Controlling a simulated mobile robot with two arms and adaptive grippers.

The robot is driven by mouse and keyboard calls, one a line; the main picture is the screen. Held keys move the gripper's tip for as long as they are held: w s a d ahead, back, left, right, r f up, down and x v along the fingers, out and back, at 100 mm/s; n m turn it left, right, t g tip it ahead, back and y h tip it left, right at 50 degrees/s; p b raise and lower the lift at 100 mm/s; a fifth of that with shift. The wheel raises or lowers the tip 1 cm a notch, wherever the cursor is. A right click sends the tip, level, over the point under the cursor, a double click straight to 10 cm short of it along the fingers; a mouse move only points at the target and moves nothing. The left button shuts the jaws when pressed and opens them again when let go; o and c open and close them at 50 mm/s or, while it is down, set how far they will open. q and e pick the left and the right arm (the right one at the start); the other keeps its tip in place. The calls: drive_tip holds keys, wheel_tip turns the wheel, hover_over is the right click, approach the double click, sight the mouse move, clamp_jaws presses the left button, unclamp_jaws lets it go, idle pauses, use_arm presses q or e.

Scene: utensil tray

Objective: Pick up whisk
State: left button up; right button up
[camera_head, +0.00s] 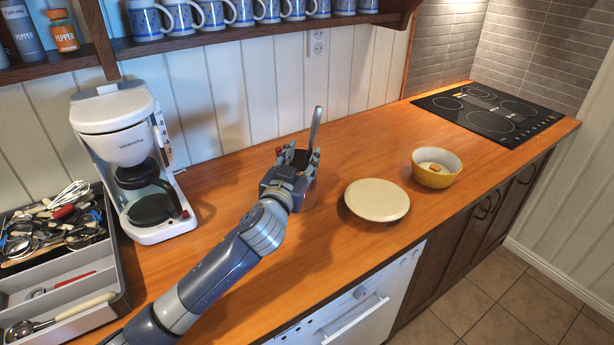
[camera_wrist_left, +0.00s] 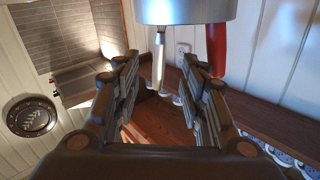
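Pale wire loops that look like a whisk (camera_head: 72,192) show among the piled utensils in the grey tray (camera_head: 118,268) at the far left of the head view. My left gripper (camera_head: 298,157) is far to their right, over the middle of the counter. Its fingers stand apart in the left wrist view (camera_wrist_left: 158,72), with nothing between them. A metal canister (camera_wrist_left: 187,9) shows just beyond the fingertips there, with a red handle (camera_wrist_left: 216,45) and a pale handle (camera_wrist_left: 158,62) at its mouth. In the head view the gripper mostly hides this canister. My right gripper is out of view.
A white coffee maker (camera_head: 125,150) stands between the tray and my left arm. A cream round lid or plate (camera_head: 377,200) and a yellow bowl (camera_head: 436,168) lie to the right. A shelf with mugs (camera_head: 215,14) hangs above. The counter near the hob (camera_head: 487,112) is clear.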

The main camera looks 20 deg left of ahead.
sight(312, 138)
use_arm(q)
drive_tip(key=w+b, duration=0.1)
drive_tip(key=w, duration=0.4)
drive_tip(key=shift+a+f, duration=0.1)
drive_tip(key=shift+f, duration=0.05)
drive_tip(key=shift+w, duration=0.7)
drive_tip(key=w+b, duration=0.1)
drive_tip(key=w, duration=0.2)
drive_tip(key=shift+w+a, duration=0.1)
drive_tip(key=shift+w, duration=0.1)
drive_tip(key=shift+w+b, duration=0.3)
drive_tip(key=shift+w, duration=0.2)
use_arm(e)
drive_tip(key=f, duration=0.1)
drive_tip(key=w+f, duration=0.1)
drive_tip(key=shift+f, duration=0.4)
use_arm(q)
drive_tip(key=shift+c, duration=0.6)
clamp_jaws()
